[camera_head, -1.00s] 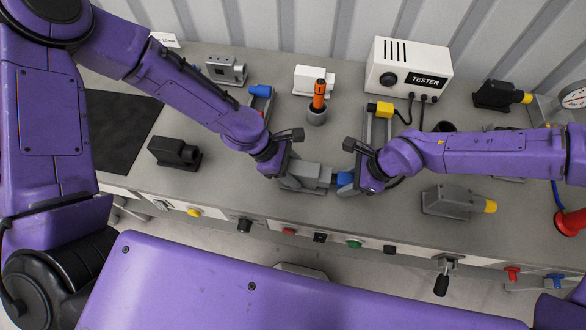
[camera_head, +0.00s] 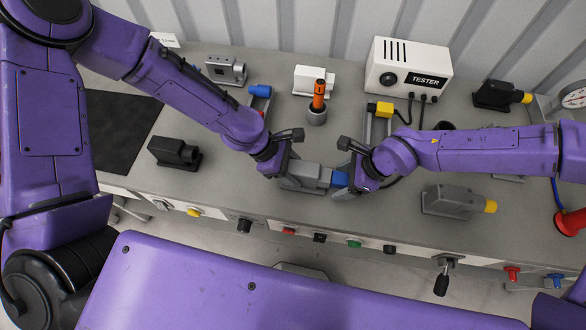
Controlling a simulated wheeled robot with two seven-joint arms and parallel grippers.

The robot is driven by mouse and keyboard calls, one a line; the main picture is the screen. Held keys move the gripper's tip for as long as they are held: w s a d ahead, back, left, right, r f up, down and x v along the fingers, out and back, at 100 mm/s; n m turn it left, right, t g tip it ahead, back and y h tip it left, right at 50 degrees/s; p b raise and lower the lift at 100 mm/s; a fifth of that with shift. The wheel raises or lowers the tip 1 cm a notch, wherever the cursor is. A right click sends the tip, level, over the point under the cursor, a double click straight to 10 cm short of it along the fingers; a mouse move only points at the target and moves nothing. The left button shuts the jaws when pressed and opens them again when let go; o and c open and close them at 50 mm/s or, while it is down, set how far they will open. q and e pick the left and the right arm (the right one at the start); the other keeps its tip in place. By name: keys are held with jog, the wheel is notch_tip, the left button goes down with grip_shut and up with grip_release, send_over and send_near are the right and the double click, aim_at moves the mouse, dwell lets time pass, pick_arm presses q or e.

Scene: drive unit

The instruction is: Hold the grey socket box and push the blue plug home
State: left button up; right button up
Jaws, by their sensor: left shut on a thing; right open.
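The grey socket box (camera_head: 308,176) sits near the front of the bench, in the middle. My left gripper (camera_head: 288,176) is shut on its left part and hides some of it. The blue plug (camera_head: 340,179) is at the right end of the box, in line with it. The plug looks to be touching or partly in the box; how deep it sits I cannot tell. My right gripper (camera_head: 343,178) is open around the blue plug, coming from the right.
A white tester (camera_head: 410,67) stands at the back right. A yellow plug (camera_head: 380,108) on a bracket and an orange-handled tool in a cup (camera_head: 317,115) stand behind the grippers. A grey box with a yellow end (camera_head: 452,202) is to the right. A black box (camera_head: 174,153) is at left.

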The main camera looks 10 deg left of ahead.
jog(key=v, duration=1.2)
pick_arm(q)
jog(key=o, duration=1.2)
jog(key=v, duration=1.2)
jog(key=shift+a, duration=0.1)
